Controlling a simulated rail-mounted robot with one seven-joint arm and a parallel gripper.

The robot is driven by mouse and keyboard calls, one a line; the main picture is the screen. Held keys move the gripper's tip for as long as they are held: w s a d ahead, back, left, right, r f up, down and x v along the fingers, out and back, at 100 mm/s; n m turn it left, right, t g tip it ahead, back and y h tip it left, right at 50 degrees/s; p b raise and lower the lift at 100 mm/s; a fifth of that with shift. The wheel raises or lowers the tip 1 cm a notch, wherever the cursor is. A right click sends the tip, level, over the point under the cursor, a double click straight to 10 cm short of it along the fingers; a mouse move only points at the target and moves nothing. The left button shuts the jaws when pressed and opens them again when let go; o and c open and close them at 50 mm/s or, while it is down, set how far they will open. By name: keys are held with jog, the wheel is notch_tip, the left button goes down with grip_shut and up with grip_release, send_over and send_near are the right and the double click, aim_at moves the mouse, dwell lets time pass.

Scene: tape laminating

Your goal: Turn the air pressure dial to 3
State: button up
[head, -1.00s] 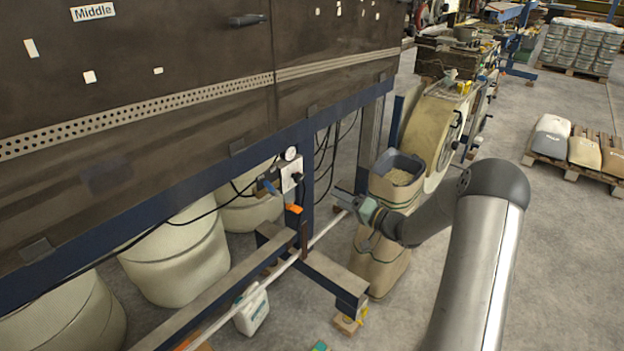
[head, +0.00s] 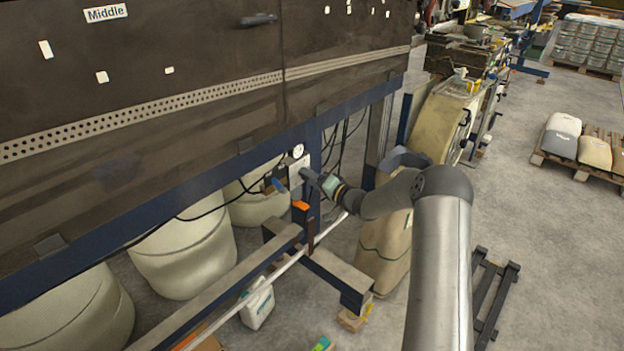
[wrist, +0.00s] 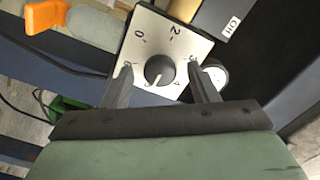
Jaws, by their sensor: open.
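The air pressure dial is a dark round knob (wrist: 160,70) on a white plate (wrist: 150,32) in the wrist view. The numerals 0 and 2 are readable on the plate; other marks lie partly behind the fingertips. A pale mark on the knob seems to point down-left in the picture. My gripper (wrist: 161,66) is open, with one finger on each side of the knob and a visible gap to it. In the head view my gripper (head: 310,177) is right at the plate (head: 297,172), and the knob is hidden there.
A round gauge (head: 298,151) sits above the plate, on the blue frame post (head: 313,140). In the wrist view an orange-ended handle (wrist: 47,20) lies upper left, and the gauge (wrist: 216,74) is close beside the right finger. Black cables (head: 335,150) hang to the right.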

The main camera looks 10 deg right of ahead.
jog(key=c, duration=1)
jog(key=shift+o, duration=0.2)
jog(key=shift+f+n+b, duration=0.1)
jog(key=shift+n+b, duration=0.2)
jog(key=shift+b, duration=0.1)
jog(key=shift+n+b, duration=11)
jog(key=shift+n, duration=0.6)
